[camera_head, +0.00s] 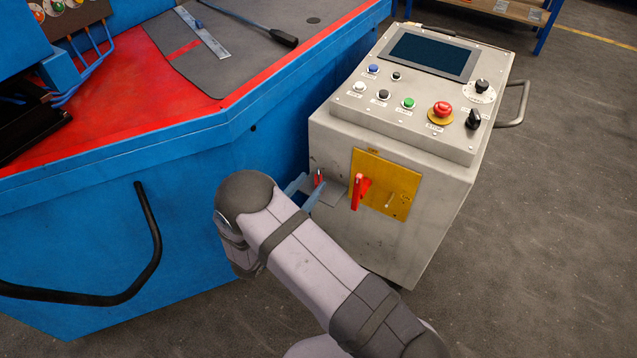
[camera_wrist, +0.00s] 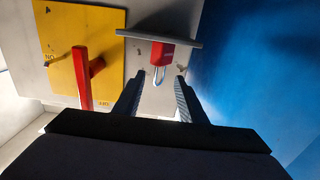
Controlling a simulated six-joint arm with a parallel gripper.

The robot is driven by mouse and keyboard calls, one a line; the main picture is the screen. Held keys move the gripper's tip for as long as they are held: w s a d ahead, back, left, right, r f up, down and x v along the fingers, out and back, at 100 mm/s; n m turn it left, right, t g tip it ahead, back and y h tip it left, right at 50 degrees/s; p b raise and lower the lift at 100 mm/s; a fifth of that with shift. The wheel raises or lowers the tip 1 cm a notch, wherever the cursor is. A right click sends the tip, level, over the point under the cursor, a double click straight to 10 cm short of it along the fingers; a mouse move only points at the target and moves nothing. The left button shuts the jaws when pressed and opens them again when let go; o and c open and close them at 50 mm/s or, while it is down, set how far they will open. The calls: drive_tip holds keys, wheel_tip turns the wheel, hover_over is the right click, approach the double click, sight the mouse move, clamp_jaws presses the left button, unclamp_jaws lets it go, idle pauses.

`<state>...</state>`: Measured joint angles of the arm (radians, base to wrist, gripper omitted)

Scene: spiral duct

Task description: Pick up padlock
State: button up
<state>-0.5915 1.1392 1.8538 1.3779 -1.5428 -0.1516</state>
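The padlock has a red body and a metal shackle. In the wrist view the padlock (camera_wrist: 165,53) is ahead of my fingers, against a thin grey ledge (camera_wrist: 185,42), with its shackle pointing toward my gripper (camera_wrist: 158,80). The gripper is open, one finger to each side of the shackle's line, and nothing is held. In the head view the padlock (camera_head: 319,177) is a small red shape at the ledge on the control cabinet's side, partly hidden by my gripper (camera_head: 311,186). Whether the fingers touch it cannot be told.
A yellow plate (camera_head: 399,183) with a red handle (camera_head: 363,187) is close beside the padlock on the grey cabinet (camera_head: 335,137). The wrist view also shows the handle (camera_wrist: 83,77). A blue machine wall (camera_wrist: 255,60) stands close on the other side.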

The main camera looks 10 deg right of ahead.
drive_tip(key=shift+x, duration=2)
clamp_jaws()
wheel_tip(320, 180, up, 10)
drive_tip(key=shift+p, duration=1.1)
